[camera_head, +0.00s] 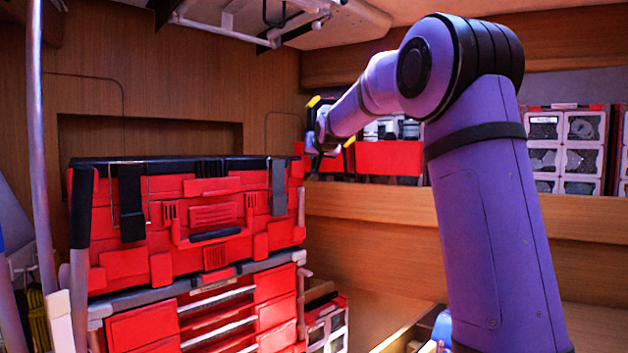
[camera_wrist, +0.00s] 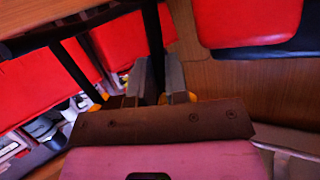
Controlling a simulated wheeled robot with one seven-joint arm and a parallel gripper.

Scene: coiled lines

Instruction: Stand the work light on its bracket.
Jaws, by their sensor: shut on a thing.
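My gripper (camera_head: 330,123) is at the far end of my arm, at the back, just right of the red tool chest's top. In the wrist view the two grey fingers (camera_wrist: 160,82) are close together, with a slim dark bar (camera_wrist: 155,40) between them. The fingers are shut on this bar, which runs up out of the picture. It may be part of the work light, but I cannot tell its whole shape. Yellow bits show on both sides of the gripper. I cannot make out the light's bracket in either view.
The red tool chest (camera_head: 210,215) fills the left, with drawers below. A red bin (camera_head: 390,158) stands on the back shelf right of my gripper. Clear-fronted organisers (camera_head: 563,145) stand further right. A pale pole (camera_head: 40,150) rises at the left edge. A metal frame (camera_head: 245,25) hangs above.

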